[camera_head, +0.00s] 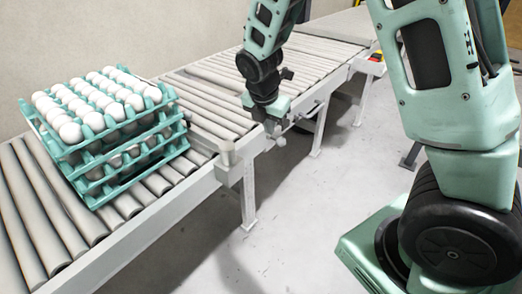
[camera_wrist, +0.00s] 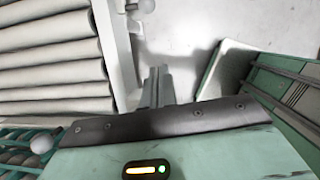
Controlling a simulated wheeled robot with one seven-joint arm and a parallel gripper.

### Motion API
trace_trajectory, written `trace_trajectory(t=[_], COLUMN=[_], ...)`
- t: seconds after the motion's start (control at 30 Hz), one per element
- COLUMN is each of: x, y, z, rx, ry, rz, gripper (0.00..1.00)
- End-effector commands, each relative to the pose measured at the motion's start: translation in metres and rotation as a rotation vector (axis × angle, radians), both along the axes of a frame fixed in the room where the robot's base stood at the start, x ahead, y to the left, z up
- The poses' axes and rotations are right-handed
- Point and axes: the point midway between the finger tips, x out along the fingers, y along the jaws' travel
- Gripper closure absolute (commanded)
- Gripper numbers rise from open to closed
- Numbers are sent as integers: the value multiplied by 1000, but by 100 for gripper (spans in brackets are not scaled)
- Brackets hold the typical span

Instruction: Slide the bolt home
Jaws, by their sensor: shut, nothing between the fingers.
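What looks like the bolt is a thin pale rod (camera_head: 303,116) along the side rail of the roller conveyor, with a round knob (camera_head: 281,142) at its near end. The round knob also shows at the top edge of the wrist view (camera_wrist: 147,5), beside pale fittings on the rail. My gripper (camera_head: 271,129) is at the rail, close to the knob; my wrist hides part of the rail there. In the wrist view my gripper (camera_wrist: 158,84) is shut and empty, with its fingers apart from the knob. I cannot tell how far the bolt is drawn.
Stacked teal egg trays (camera_head: 163,130) full of white eggs stand on the rollers at left. The conveyor (camera_head: 130,235) runs along the wall. The floor (camera_head: 310,225) in front is clear.

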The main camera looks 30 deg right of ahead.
Motion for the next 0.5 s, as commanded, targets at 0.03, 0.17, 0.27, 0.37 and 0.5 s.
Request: trace_trajectory(t=[0.03, 0.17, 0.27, 0.37, 0.5], x=[3, 7, 7, 7, 7], y=[-6, -13, -14, -14, -14], z=[-4, -5, -5, -5, -6], rx=[-15, -34, -35, -35, -34], ry=[4, 11, 12, 11, 12], rz=[23, 58, 61, 61, 60], gripper=[100, 100, 100, 100, 100])
